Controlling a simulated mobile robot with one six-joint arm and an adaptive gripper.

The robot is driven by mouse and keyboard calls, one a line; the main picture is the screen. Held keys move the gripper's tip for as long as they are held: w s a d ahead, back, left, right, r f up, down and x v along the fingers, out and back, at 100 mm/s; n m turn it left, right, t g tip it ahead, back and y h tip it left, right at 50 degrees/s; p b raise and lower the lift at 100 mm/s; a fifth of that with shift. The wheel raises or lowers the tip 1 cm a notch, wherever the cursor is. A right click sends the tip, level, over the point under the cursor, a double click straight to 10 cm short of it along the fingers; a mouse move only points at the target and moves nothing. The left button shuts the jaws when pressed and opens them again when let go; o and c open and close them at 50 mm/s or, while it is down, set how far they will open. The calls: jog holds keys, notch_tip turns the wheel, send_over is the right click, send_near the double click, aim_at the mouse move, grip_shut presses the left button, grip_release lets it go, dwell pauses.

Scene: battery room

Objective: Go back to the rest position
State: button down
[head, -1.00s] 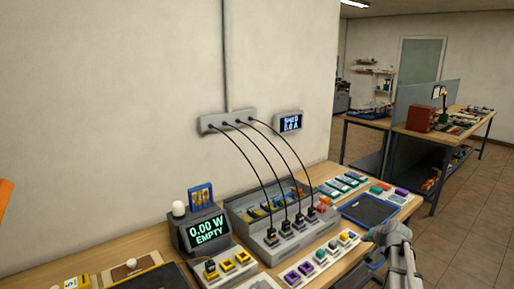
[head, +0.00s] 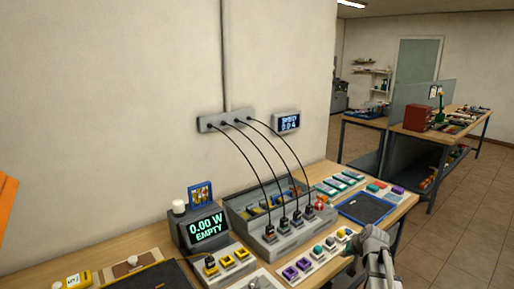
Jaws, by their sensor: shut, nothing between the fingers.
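Part of my arm (head: 375,246) shows at the lower right, in front of the bench's right part. It is a grey rounded joint with links that run down out of the picture. I cannot make out my gripper's fingers in this view. No object shows as held by the visible part of the arm.
The bench carries a display (head: 208,228) reading "0.00 W EMPTY", a grey charging dock (head: 268,241) with several black cables, rows of coloured blocks and a dark blue tray (head: 364,208). A wall box (head: 226,120) feeds the cables. Open floor (head: 440,240) lies to the right.

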jog(key=s+a+f+n+g+h, duration=0.1)
jog(key=s+a+n+g, duration=0.1)
jog(key=s+a, duration=0.5)
jog(key=s+a+f+n+g+h, duration=0.1)
jog(key=s+a+g, duration=0.3)
jog(key=s, duration=0.9)
jog(key=a+n, duration=0.1)
jog(key=a, duration=0.2)
jog(key=shift+s+a+f+h+p, duration=0.15)
jog(key=shift+a+f+h+p, duration=0.15)
jog(key=shift+p, duration=0.1)
